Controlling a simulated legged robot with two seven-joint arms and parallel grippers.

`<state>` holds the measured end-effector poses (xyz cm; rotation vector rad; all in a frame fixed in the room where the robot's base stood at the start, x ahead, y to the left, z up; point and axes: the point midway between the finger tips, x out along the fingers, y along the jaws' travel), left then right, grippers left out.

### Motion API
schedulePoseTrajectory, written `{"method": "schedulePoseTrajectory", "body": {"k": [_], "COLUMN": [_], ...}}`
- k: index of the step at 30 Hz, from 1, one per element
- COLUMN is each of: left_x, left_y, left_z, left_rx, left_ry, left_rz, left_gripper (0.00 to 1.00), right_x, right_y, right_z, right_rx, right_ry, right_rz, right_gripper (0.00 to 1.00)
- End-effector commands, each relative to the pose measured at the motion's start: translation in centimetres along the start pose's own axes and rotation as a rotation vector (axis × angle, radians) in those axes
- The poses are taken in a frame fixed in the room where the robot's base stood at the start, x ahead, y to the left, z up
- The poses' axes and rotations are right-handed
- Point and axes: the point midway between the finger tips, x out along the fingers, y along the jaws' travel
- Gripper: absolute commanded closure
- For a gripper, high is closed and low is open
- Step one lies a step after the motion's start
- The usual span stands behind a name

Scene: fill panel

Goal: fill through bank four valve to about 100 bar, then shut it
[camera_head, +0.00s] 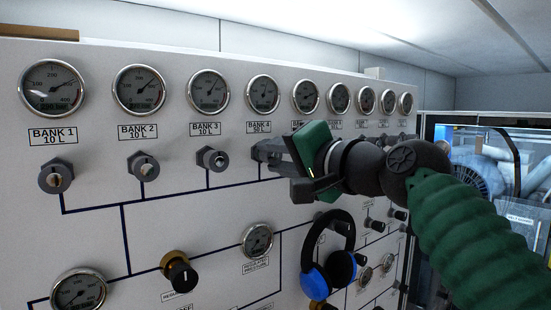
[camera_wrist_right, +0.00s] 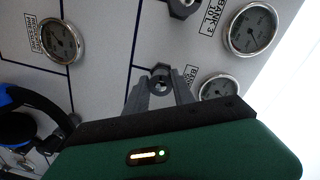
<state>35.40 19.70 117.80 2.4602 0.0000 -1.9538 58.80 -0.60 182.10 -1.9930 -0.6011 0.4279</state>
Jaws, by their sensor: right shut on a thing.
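My right gripper (camera_head: 268,153) comes in from the right and is shut on the bank four valve, which its fingers mostly hide in the head view. In the right wrist view the gripper (camera_wrist_right: 160,90) has the dark valve knob (camera_wrist_right: 160,72) between its fingertips. The bank four gauge (camera_head: 262,94) is a round dial above its label (camera_head: 258,127); its needle is too small to read surely. The gauge beside the gripper in the wrist view (camera_wrist_right: 218,88) is partly covered by my gripper's body. My left gripper is not in view.
The valves of bank 1 (camera_head: 56,175), bank 2 (camera_head: 143,166) and bank 3 (camera_head: 212,159) stick out at left. A regulator knob (camera_head: 180,272) and a regulated pressure gauge (camera_head: 257,240) sit below. Blue and black earmuffs (camera_head: 314,281) hang close under my right arm.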

Motion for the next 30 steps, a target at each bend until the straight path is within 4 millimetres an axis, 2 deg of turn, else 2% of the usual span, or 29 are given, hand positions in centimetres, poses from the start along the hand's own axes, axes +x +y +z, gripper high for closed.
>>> {"method": "schedulePoseTrajectory", "body": {"k": [1,7,8,12,20,23,26,30], "left_x": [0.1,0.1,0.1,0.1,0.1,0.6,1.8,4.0], "left_y": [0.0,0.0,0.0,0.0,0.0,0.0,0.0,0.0], "left_z": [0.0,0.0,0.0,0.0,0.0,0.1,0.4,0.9], "left_rx": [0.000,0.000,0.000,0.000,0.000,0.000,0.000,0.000], "left_ry": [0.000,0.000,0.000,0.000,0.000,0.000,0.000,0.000], "left_rz": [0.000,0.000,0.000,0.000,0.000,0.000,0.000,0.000], "left_gripper": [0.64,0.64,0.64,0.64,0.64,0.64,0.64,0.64], "right_x": [0.3,0.3,0.3,0.3,0.2,-0.4,-2.1,-6.1], "right_y": [0.6,0.7,0.7,0.6,0.4,0.5,0.8,1.0], "right_z": [0.4,0.5,0.5,0.3,0.2,0.2,0.2,0.4], "right_rx": [0.003,0.004,0.004,0.004,0.003,0.003,0.001,-0.001], "right_ry": [-0.014,-0.015,-0.015,-0.012,-0.007,-0.004,-0.001,0.002], "right_rz": [0.012,0.013,0.013,0.010,0.007,0.005,0.005,0.005], "right_gripper": [1.00,1.00,0.66,0.49,0.49,0.49,0.49,0.49]}}
